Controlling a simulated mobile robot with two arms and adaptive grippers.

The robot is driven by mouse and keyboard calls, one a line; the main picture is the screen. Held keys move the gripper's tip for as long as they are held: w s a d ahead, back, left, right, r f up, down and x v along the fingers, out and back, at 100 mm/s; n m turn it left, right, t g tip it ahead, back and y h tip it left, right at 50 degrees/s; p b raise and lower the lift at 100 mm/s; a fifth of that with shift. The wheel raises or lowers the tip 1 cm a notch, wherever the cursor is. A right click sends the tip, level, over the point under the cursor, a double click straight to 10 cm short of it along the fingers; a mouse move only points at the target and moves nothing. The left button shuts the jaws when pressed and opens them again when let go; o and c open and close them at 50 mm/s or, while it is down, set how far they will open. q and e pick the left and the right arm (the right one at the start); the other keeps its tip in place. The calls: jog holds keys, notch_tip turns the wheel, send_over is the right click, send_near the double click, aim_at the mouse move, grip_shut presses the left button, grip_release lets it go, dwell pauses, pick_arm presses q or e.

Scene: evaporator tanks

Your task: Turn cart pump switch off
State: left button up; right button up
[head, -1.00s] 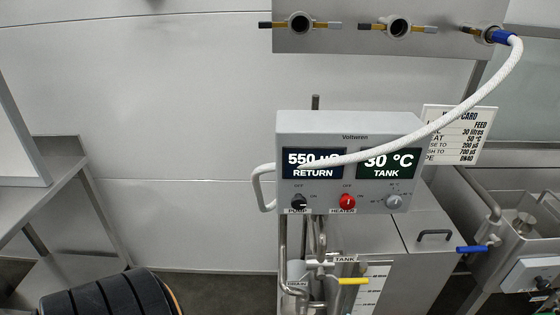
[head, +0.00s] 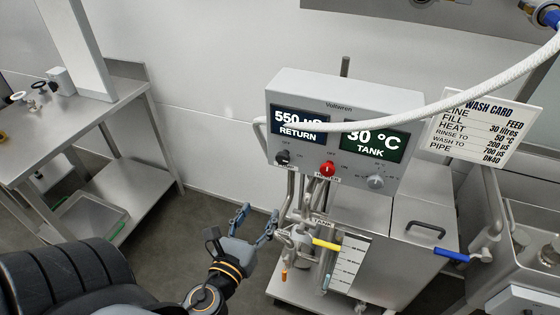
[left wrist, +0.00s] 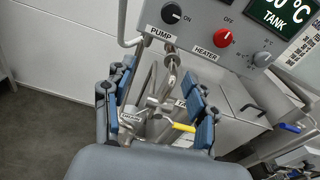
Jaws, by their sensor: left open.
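The cart's grey control box (head: 345,97) shows 550 µS RETURN and 30 °C TANK. The black pump switch (head: 283,157) is at its lower left, and the pump switch (left wrist: 171,13) also shows at the top of the left wrist view, with a PUMP label below and ON to its right. My right gripper is not in view.
The red heater knob (head: 327,169) and a grey temperature knob (head: 376,182) sit right of the pump switch. A white hose (head: 450,104) crosses in front of the box. Pipes and a yellow-handled valve (head: 326,244) are below. A steel bench (head: 75,125) stands left.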

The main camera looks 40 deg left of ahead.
pick_arm(q)
notch_tip(320, 180, up, 4)
jog(key=m+t, duration=0.1)
jog(key=p, duration=0.4)
send_near(282, 161)
jog(key=x, duration=0.7)
jog(key=shift+w+a, duration=0.2)
jog(key=shift+w, duration=0.45)
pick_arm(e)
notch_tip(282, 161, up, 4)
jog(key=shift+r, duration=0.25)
pick_arm(q)
jog(key=c, duration=1.1)
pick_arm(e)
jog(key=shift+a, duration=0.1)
